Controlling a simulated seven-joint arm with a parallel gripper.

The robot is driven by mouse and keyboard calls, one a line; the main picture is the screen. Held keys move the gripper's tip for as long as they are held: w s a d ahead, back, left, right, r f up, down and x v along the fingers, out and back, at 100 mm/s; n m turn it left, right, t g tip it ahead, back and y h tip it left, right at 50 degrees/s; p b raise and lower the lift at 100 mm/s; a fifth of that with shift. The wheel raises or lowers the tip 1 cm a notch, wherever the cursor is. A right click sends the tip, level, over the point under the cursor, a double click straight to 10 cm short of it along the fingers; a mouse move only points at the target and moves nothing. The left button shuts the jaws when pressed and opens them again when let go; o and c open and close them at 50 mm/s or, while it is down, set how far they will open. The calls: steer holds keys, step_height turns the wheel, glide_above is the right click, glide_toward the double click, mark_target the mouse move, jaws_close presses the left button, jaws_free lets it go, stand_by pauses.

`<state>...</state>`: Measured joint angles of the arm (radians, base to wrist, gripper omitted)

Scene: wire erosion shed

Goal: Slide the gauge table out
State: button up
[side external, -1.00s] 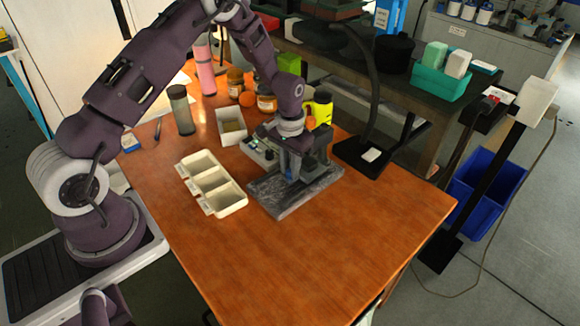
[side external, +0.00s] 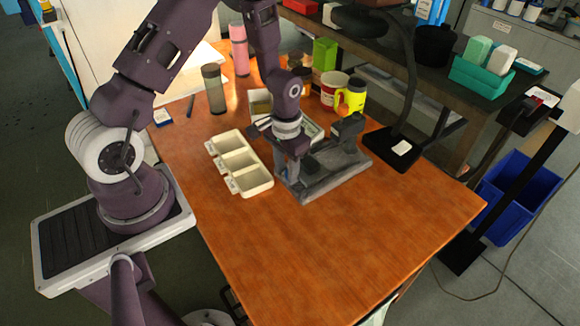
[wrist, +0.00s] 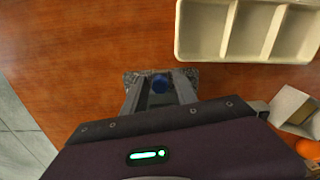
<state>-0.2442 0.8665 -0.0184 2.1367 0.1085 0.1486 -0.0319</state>
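The gauge stand has a mottled grey base (side external: 322,188) on the wooden table, with a dark block (side external: 348,126) at its far right end. My gripper (side external: 284,178) points down at the near left end of the base and hides much of it. In the wrist view the two fingers of my gripper (wrist: 160,88) are apart. A round blue knob (wrist: 160,84) lies between them, with gaps seeming to show on both sides. The mottled grey surface (wrist: 132,77) shows past the fingertips. Whether a finger touches the knob cannot be told.
A cream three-part tray (side external: 240,163) lies close left of the stand; it also shows in the wrist view (wrist: 232,58). A black lamp base (side external: 391,150), a yellow container (side external: 356,95) and a mug (side external: 332,88) stand behind. The front of the table is clear.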

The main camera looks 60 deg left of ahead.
steer(key=shift+o, duration=0.4)
steer(key=shift+w+r, duration=0.1)
steer(key=shift+w, duration=0.05)
step_height(320, 180, up, 7)
steer(key=shift+f, duration=0.1)
steer(key=shift+r, duration=0.4)
step_height(320, 180, up, 9)
steer(key=s+d+t, duration=0.1)
steer(key=d, duration=0.1)
steer(key=s+d+r+m+t, duration=0.1)
steer(key=s+d+r+t, duration=0.1)
steer(key=s+r, duration=0.5)
steer(key=s+d+r+t, duration=0.2)
steer(key=s+d+r, duration=0.1)
steer(key=s+r, duration=0.4)
steer(key=s, duration=0.3)
steer(key=shift+s+d+r+m+t, duration=0.3)
steer(key=shift+d+r+m, duration=0.05)
steer(key=shift+m, duration=0.05)
